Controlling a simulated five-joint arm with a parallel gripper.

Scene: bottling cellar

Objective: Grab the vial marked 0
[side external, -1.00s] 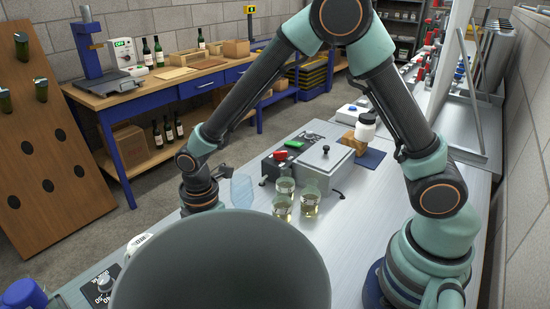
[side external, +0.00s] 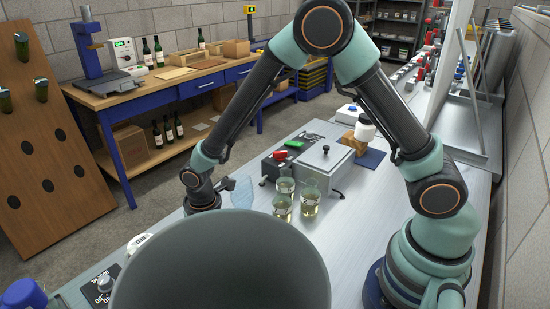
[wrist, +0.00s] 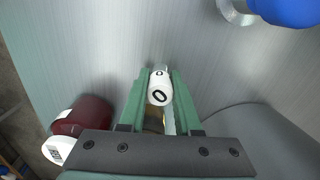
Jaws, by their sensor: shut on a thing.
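The vial marked 0 (wrist: 160,90) has a white cap with a black 0 on it, facing the camera in the wrist view. My gripper (wrist: 158,78) has its green fingers on either side of this vial and is shut on it. The lower body of the vial is mostly hidden by the cap and the fingers. In the side external view the gripper tips and the vial are hidden behind a large grey round container (side external: 225,265).
In the wrist view, a dark red container with a white end (wrist: 85,118) lies left of the fingers, and a blue-topped thing (wrist: 290,8) is at upper right. Several glass beakers (side external: 283,205) and a grey box (side external: 318,165) stand on the metal bench (side external: 350,240).

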